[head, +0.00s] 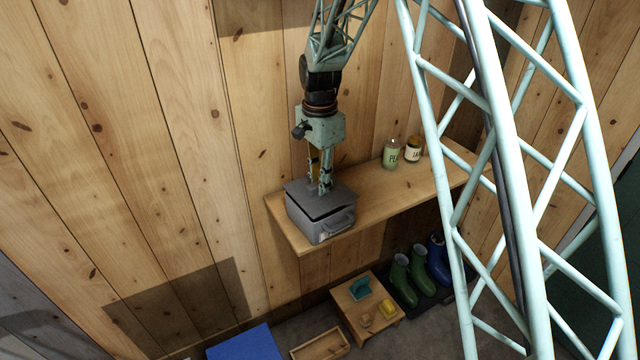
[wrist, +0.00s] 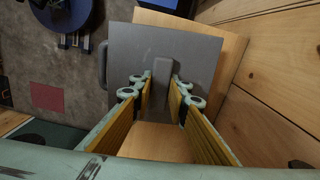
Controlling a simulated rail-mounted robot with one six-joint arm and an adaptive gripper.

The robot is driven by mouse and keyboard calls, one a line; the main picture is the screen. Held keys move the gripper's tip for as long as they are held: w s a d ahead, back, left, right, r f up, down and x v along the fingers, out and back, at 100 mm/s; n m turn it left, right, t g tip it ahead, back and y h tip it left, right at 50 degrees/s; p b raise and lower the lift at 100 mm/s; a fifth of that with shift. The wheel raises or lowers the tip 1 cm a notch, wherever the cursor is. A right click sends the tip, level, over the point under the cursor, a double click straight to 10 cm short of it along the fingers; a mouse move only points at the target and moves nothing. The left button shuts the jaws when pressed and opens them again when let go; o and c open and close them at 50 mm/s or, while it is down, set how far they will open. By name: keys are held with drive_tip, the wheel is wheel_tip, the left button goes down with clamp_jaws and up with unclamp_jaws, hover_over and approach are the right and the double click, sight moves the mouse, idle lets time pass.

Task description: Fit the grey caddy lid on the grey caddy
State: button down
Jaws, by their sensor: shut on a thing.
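The grey caddy (head: 303,222) stands at the left end of the wooden shelf, with a handle and a pale label on its sides. The grey caddy lid (head: 341,197) is over its top, and a dark gap shows along the near edge between lid and caddy. I cannot tell whether the lid is seated or slightly raised. My gripper (head: 325,186) points down and is shut on the lid's knob (wrist: 163,72). In the wrist view the lid (wrist: 205,52) hides the caddy's opening, and the caddy handle (wrist: 103,65) sticks out at left.
The shelf (head: 385,199) also holds two labelled jars, a green one (head: 391,154) and a dark one (head: 413,149), right of the caddy. A plank wall is close behind. Below are a small table (head: 346,312), boots (head: 422,272), a blue box (head: 244,344) and a wooden tray (head: 320,346).

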drive_tip(key=shift+f+b, duration=0.55)
drive_tip(key=shift+f, duration=0.4)
idle(0.6)
drive_tip(key=c, duration=2.4)
unclamp_jaws()
drive_tip(key=shift+r, duration=6)
